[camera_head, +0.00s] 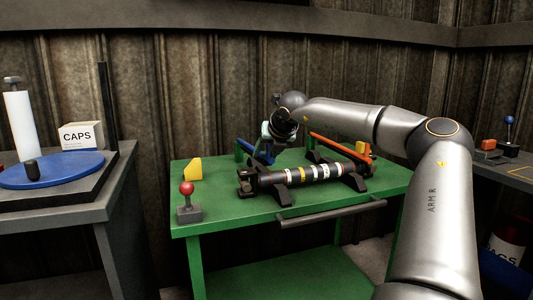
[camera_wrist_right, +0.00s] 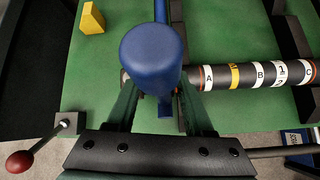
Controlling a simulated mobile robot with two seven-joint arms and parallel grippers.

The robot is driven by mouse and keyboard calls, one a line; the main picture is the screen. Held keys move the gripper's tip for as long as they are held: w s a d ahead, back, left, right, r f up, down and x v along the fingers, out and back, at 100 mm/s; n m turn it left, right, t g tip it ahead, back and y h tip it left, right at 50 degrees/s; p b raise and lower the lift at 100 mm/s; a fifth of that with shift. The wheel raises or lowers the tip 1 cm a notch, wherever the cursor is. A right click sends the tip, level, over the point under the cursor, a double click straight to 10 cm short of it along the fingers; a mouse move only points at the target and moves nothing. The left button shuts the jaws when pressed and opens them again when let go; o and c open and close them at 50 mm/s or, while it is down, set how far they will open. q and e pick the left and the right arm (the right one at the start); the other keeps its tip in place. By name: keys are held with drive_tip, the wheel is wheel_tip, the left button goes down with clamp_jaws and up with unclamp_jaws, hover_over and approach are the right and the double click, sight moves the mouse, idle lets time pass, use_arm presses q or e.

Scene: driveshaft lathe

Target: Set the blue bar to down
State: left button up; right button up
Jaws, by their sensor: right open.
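The blue bar (camera_head: 256,152) is at the back left of the green table, beside the left end of the driveshaft (camera_head: 310,173). In the right wrist view the bar's thick round blue end (camera_wrist_right: 152,55) is large and close to the camera, with a narrow blue part running up behind it. My right gripper (camera_head: 267,134) is over the bar. In the wrist view its dark green fingers (camera_wrist_right: 156,88) are apart, one on either side of the blue end, which partly hides their tips. I cannot tell whether they touch it. My left gripper is not in view.
An orange bar (camera_head: 338,146) stands at the shaft's right end. A yellow block (camera_head: 187,169) and a red-knobbed lever (camera_head: 188,198) are on the table's left side. A grey bench with a blue disc (camera_head: 52,176) and a CAPS box (camera_head: 80,136) stands at left.

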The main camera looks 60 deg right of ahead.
drive_tip(key=shift+s+a+r, duration=0.15)
drive_tip(key=shift+s+r, duration=0.15)
drive_tip(key=shift+r, duration=0.15)
drive_tip(key=p+v, duration=0.1)
drive_tip(key=v, duration=1)
drive_tip(key=shift+a, duration=0.25)
drive_tip(key=shift+s+r, duration=0.1)
